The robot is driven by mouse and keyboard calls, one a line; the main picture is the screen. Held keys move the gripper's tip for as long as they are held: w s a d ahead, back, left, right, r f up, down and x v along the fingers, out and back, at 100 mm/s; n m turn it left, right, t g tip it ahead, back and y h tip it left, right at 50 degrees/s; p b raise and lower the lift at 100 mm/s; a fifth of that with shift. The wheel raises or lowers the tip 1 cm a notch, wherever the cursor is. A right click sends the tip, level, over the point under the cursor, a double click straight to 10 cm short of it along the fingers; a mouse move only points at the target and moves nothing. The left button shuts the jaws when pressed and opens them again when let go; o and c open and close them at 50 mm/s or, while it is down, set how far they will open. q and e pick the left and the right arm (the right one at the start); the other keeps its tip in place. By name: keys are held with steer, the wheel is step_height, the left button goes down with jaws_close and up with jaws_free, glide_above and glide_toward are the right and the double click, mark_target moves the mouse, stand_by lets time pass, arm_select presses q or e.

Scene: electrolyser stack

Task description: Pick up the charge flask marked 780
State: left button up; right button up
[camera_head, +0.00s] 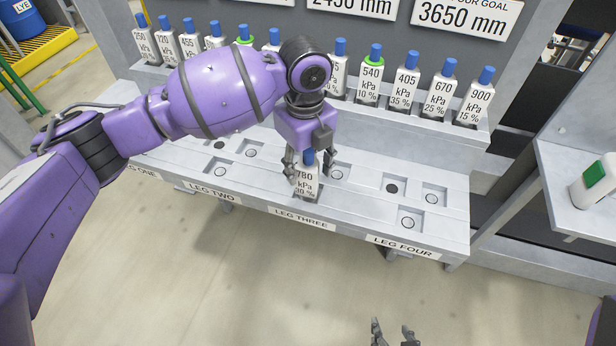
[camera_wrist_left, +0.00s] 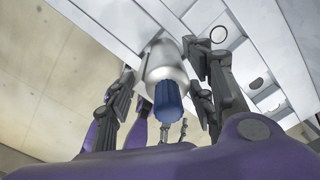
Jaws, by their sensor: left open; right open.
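The flask marked 780 kPa (camera_head: 306,186), white with a blue cap, stands upright at the LEG THREE part of the lower bench. My left gripper (camera_head: 306,164) is open above it, with fingers on either side of the cap. In the left wrist view the silver flask body (camera_wrist_left: 166,62) and blue cap (camera_wrist_left: 168,100) lie between the spread fingers of my left gripper (camera_wrist_left: 165,88). Whether a finger touches the flask I cannot tell. My right gripper (camera_head: 394,334) is open and empty at the bottom edge of the head view, away from the bench.
Several blue-capped flasks line the upper shelf, including 540 (camera_head: 370,82) with a green ring and 900 (camera_head: 477,103). My left arm hides part of that row. The lower bench (camera_head: 445,228) has several empty sockets. A white item with a green patch (camera_head: 595,182) sits on a right shelf.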

arm_select(q)
step_height(320, 180, down, 2)
steer(key=shift+s+f, duration=0.1)
steer(key=shift+f, duration=0.15)
steer(key=shift+c, duration=0.5)
jaws_close()
